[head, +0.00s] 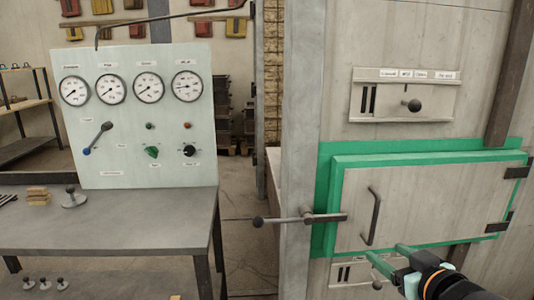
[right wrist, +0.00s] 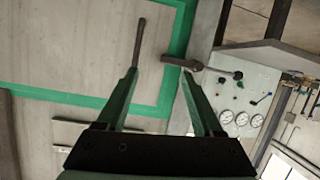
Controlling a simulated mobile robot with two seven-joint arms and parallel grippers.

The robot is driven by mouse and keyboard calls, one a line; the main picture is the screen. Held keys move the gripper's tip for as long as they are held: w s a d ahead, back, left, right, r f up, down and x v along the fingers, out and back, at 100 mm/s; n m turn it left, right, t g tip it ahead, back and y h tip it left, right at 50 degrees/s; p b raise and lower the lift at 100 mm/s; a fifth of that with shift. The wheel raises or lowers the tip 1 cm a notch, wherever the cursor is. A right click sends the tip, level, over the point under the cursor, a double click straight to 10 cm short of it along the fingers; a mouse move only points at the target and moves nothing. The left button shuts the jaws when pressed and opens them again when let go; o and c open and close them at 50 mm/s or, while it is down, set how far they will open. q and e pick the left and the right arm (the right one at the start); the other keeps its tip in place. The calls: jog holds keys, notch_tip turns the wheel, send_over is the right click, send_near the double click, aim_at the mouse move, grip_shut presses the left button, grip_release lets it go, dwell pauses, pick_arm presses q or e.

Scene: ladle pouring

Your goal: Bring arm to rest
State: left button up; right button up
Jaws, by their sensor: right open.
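My right gripper (head: 386,253) is in the lower right of the head view, in front of the furnace-like door (head: 420,205) with a green frame. Its two green fingers are spread and nothing is between them, as the right wrist view (right wrist: 158,75) also shows. The door looks closed. Its dark bar handle (head: 371,216) is just beyond the fingertips in the picture; whether a finger touches it I cannot tell. The latch lever (head: 300,218) lies about level across the door's left edge. My left gripper is not in view.
A panel with several gauges (head: 148,89) stands on a grey metal table (head: 120,225) at left. A slider plate with a dark knob (head: 405,100) is above the door, and another plate (head: 345,272) is below it. Open floor (head: 250,245) lies between table and door.

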notch_tip(320, 180, down, 12)
jog(key=s+a+g, duration=0.1)
jog(key=s+a, duration=0.2)
jog(key=s+a+f+g+y, duration=0.15)
jog(key=s+a+f, duration=0.25)
jog(key=s+f, duration=0.65)
jog(key=s+a+f+g, duration=0.35)
jog(key=s+f, duration=0.55)
jog(key=f, duration=0.3)
pick_arm(q)
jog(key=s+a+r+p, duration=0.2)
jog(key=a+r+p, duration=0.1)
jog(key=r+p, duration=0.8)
jog(key=p, duration=0.4)
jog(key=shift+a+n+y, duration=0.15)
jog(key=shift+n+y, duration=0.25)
pick_arm(e)
jog(key=d+r+t, duration=0.1)
jog(key=d+r, duration=0.2)
jog(key=r, duration=0.9)
jog(key=shift+s+d+m+t+h, duration=0.15)
jog(key=shift+s+m+t+h, duration=0.15)
jog(key=shift+m+h, duration=0.15)
jog(key=shift+w+f, duration=0.1)
